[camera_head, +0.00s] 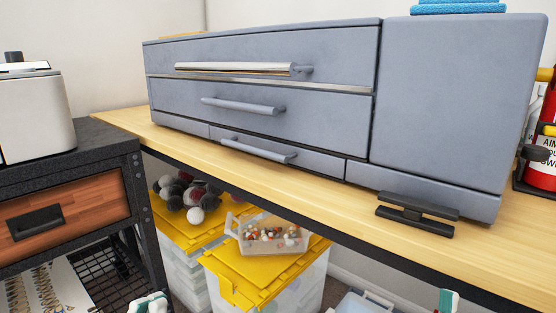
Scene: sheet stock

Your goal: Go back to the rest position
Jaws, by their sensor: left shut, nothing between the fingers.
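My left gripper (150,303) shows as a small white and teal shape at the bottom edge, left of centre. It is shut and empty, low in front of the dark side unit and the storage boxes, apart from the tabletop. A white and teal piece (448,300) at the bottom edge, right of centre, looks like part of my right gripper. Its fingers are cut off by the frame, so its opening cannot be told.
A grey-blue drawer cabinet (440,105) stands on the wooden table (330,200). A black bracket-like object (417,213) is before it. Yellow-lidded boxes (265,275) sit below. A dark side unit (70,165) stands left; a red bottle (550,110) is right.

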